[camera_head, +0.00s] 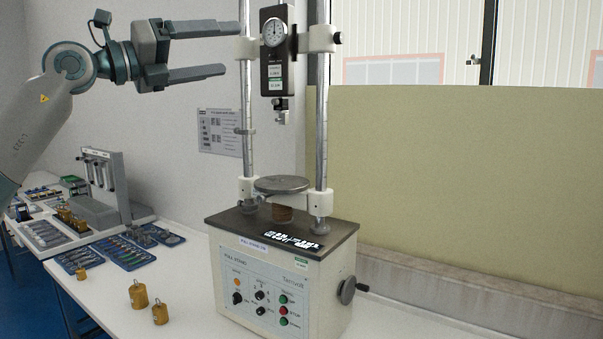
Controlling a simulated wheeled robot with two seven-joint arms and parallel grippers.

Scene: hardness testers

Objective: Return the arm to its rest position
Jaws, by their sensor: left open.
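My left arm comes in from the left edge, raised above the table. Its left gripper (226,50) is open, with two dark fingers apart and nothing between them. The fingers point right, toward the pull stand (285,270), and stop just left of its left column in the picture; I cannot tell whether they touch it. A force gauge (275,60) with a round dial hangs between the stand's two columns. A round metal plate (281,185) sits below it over a small brown piece (282,213). My right gripper is not in view.
Brass weights (138,294) stand on the white table (190,275) left of the stand. Blue tool trays (107,251) and a grey rack (103,190) lie further back left. A beige panel (470,180) stands behind the stand on the right.

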